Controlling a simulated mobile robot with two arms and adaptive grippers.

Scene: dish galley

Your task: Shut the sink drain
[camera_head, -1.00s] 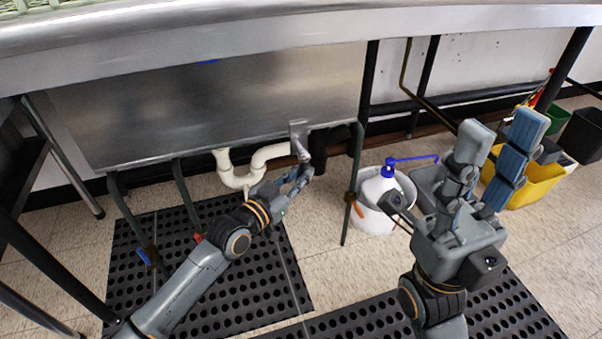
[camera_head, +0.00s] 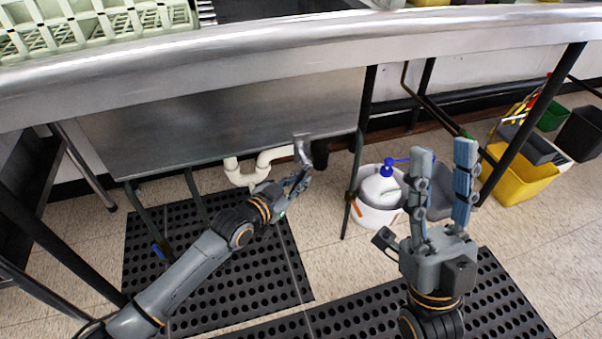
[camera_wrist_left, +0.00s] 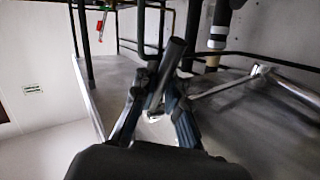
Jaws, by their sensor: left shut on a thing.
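The sink's metal basin (camera_head: 240,120) hangs under the counter, with white drain piping (camera_head: 243,178) below it. A metal drain lever (camera_head: 302,152) sticks out at the basin's lower right edge. My left gripper (camera_head: 303,176) is at that lever, below the basin. In the left wrist view a grey metal rod, the drain lever (camera_wrist_left: 172,65), stands between the two fingers of the left gripper (camera_wrist_left: 155,95), which are shut on it. My right gripper (camera_head: 442,160) is raised on the right with its fingers apart and nothing between them.
A white bucket (camera_head: 375,216) holding a white bottle with a blue pump stands between my grippers. Yellow (camera_head: 522,180) and green (camera_head: 553,117) bins stand at the right. Dark table legs frame the space. Perforated black mats (camera_head: 240,265) cover part of the floor.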

